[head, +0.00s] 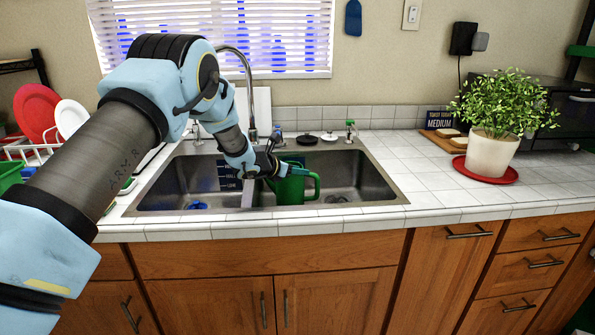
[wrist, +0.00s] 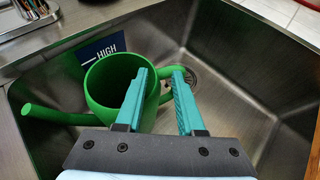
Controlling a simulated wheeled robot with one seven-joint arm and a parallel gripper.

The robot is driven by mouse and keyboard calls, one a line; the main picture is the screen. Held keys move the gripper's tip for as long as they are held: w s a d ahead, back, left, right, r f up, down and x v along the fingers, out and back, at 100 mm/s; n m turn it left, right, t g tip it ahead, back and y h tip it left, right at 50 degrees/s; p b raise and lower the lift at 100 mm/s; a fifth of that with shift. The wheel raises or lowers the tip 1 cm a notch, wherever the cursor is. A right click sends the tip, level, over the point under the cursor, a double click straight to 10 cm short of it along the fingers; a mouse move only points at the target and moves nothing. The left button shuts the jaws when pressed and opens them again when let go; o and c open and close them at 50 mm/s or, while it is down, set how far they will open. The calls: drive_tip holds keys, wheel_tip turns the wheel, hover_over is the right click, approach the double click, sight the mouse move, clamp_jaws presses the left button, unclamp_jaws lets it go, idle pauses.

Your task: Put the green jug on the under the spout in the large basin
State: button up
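The green jug (head: 296,190) is in the right-hand basin (head: 372,185) of the double sink, beside the divider, and looks upright. In the wrist view the jug (wrist: 98,88) shows its open top, with its own spout to the left and its handle on the right. I cannot tell whether its base touches the basin floor. My gripper (head: 284,168) is at the jug's upper part. In the wrist view my gripper (wrist: 160,72) has its teal fingers apart, around or just above the handle, with no clear grip. The chrome faucet (head: 249,85) rises behind the divider; its spout end is hidden behind my arm.
A blue item (head: 197,205) lies in the left basin. A drain (wrist: 192,78) shows beyond the handle. A potted plant (head: 492,155) stands on the right counter. A dish rack with plates (head: 38,110) is at left.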

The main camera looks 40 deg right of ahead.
drive_tip(key=b+v, duration=0.3)
drive_tip(key=v, duration=0.9)
drive_tip(key=shift+b, duration=0.35)
drive_tip(key=shift+s, duration=0.1)
